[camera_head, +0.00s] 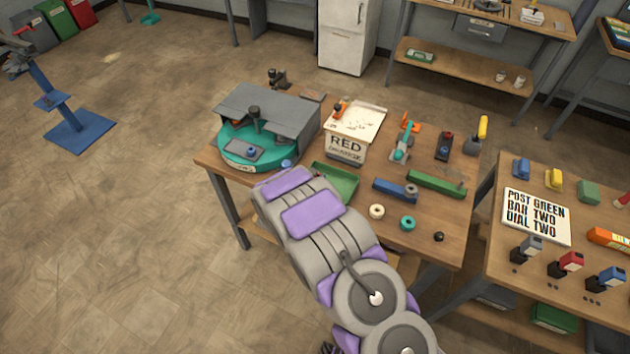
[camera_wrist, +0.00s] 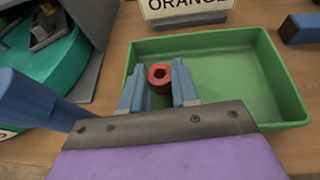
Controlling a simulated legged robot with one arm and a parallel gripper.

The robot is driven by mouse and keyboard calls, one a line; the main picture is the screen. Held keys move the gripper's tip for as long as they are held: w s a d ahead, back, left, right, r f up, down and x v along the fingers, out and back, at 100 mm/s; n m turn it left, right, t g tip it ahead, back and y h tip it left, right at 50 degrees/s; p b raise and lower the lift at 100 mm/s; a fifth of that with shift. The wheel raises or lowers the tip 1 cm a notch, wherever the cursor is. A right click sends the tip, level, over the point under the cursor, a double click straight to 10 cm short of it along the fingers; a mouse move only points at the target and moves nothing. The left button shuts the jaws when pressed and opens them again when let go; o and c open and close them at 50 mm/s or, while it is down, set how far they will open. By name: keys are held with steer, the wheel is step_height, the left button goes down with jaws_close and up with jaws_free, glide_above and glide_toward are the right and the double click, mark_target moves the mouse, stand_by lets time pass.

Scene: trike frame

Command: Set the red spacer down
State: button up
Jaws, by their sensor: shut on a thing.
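The red spacer (camera_wrist: 159,74) is a small ring with a dark hole. In the wrist view it sits between the two blue fingers of my gripper (camera_wrist: 158,86), which is shut on it. Spacer and fingertips appear over the left part of a shallow green tray (camera_wrist: 285,75); I cannot tell the spacer's height above the floor of the tray. The tray's visible floor is bare. In the head view the tray (camera_head: 343,181) is partly hidden by my arm, and the spacer is hidden.
A teal turntable with a grey cover (camera_head: 265,108) stands left of the tray. A blue block (camera_head: 393,190), a green channel (camera_head: 436,184), a cream ring (camera_head: 377,211) and a teal ring (camera_head: 408,223) lie to the right.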

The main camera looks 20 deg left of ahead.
steer(key=shift+d+f, duration=0.15)
steer(key=shift+f, duration=0.1)
steer(key=shift+d, duration=0.1)
steer(key=shift+f, duration=0.15)
steer(key=o, duration=1)
steer(key=shift+s, duration=0.25)
steer(key=p+v, duration=0.2)
steer(key=v, duration=0.9)
steer(key=shift+s+r, duration=0.25)
steer(key=shift+r, duration=0.1)
